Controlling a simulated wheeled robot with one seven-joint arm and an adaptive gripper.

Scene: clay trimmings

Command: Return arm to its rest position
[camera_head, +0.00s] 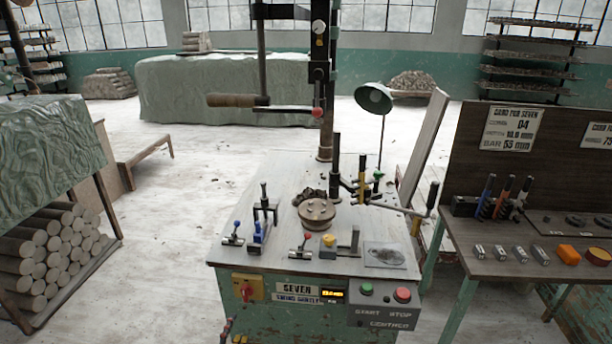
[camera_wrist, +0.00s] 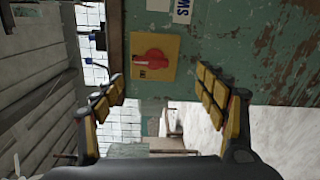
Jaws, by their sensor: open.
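My gripper (camera_wrist: 158,82) is open in the wrist view, its yellow-padded fingers spread wide with nothing between them. Beyond the fingers is the green front of the machine, with a red rotary switch (camera_wrist: 148,63) on a yellow plate. The same switch shows in the head view on the machine's front left (camera_head: 247,288). I cannot make out my gripper in the head view. The contact between the fingers and the machine cannot be judged, but no finger is closed on the switch.
The machine's worktop (camera_head: 230,259) carries a round disc (camera_head: 317,210), dark trimmings (camera_head: 308,195) and several clamps. A side bench (camera_head: 459,243) with tools stands right. Stacked clay rods (camera_head: 38,262) are at left. Pale floor (camera_head: 160,220) between them is open.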

